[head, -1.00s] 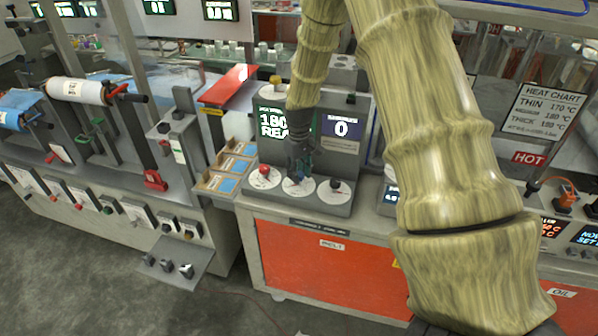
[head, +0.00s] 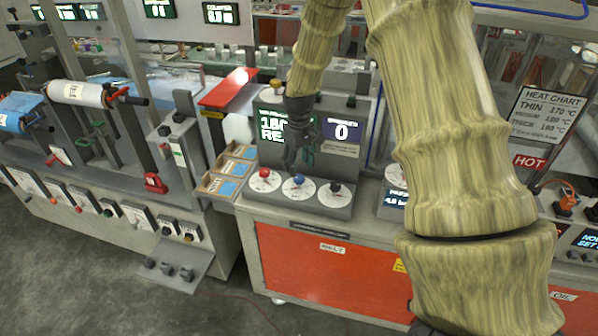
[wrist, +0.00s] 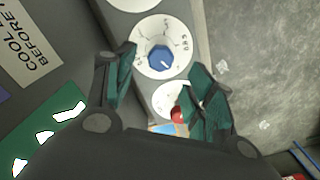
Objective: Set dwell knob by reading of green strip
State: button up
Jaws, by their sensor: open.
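A row of three round dials sits on the front of a grey control box: a red knob (head: 264,173), a blue knob (head: 298,180) and a black knob (head: 335,188). I cannot read which is labelled dwell. My gripper (head: 289,163) is open and empty, just above and behind the blue knob. In the wrist view the blue knob (wrist: 160,59) shows beyond and between the green-padded fingers of my gripper (wrist: 160,76), apart from them. The red knob (wrist: 178,114) is partly hidden by the right finger. I cannot make out a green strip for certain.
A red sloped plate (head: 228,87) and a compartment tray (head: 228,172) are at left. A heat chart (head: 549,113) hangs at right.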

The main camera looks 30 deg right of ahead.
aim_at(299, 177)
notch_tip(299, 177, up, 7)
dwell(0.3)
dwell(0.5)
